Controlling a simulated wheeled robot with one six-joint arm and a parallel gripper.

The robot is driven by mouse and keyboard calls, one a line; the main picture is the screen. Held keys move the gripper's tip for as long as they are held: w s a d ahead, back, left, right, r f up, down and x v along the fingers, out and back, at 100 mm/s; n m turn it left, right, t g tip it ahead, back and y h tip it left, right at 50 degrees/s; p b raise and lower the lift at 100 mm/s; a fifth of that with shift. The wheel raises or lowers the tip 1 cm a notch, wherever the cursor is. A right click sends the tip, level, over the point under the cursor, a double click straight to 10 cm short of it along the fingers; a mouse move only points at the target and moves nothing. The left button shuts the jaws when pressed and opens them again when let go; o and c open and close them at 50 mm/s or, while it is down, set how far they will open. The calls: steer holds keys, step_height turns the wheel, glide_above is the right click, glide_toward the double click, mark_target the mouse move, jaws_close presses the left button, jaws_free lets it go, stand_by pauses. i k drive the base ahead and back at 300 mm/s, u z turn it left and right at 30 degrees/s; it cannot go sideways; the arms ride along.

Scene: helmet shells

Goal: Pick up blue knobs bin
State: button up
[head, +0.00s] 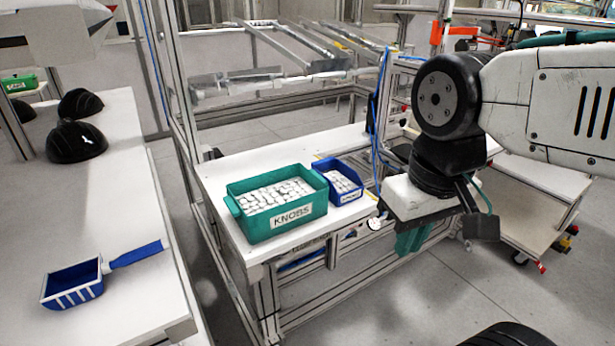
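The blue knobs bin (349,196) is a small open bin with a white label on its front. It stands upright on the white bench, right beside a larger green bin, and is filled with white knobs (342,182). My gripper (411,240) is to the right of the blue bin and apart from it, in front of the bench in the picture. Its teal fingers point down and partly overlap, so the gap between them is hidden. I see nothing held in them.
The green bin (276,226), labelled KNOBS, holds many white knobs. A metal frame and a blue cable (377,120) stand behind the bins. At left, a white table (120,210) bears a blue scoop (75,287) and black helmet shells (77,142). The bench's front left corner is clear.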

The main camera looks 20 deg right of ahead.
mark_target(345, 186)
steer(key=z, duration=0.25)
steer(key=i, duration=0.95)
steer(key=z, duration=0.55)
